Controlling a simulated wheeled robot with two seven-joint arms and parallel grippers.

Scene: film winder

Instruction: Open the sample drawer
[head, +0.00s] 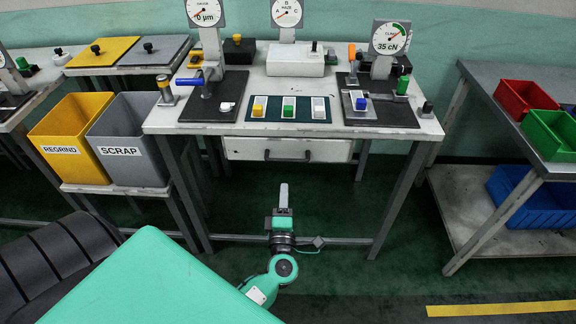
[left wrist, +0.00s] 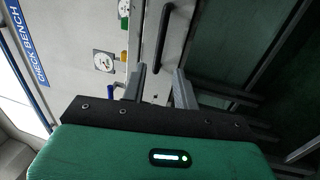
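The sample drawer (head: 240,148) is a pale, wide front under the middle of the bench and looks shut. Its dark bar handle (head: 287,157) is at the middle of the front. In the left wrist view the picture is turned and the handle (left wrist: 189,34) is a black bar beyond the fingertips. My left gripper (head: 283,190) is below and in front of the handle, apart from it. In the left wrist view its two grey fingers (left wrist: 159,76) are apart with nothing between them. My right gripper is not in view.
The bench top (head: 222,129) carries gauges, a dark button panel (head: 261,115) and small fixtures. A yellow bin (head: 62,130) and a grey bin (head: 133,142) stand at left. A side table (head: 488,75) with coloured bins is at right. A bench crossbar (head: 340,241) runs low behind my arm.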

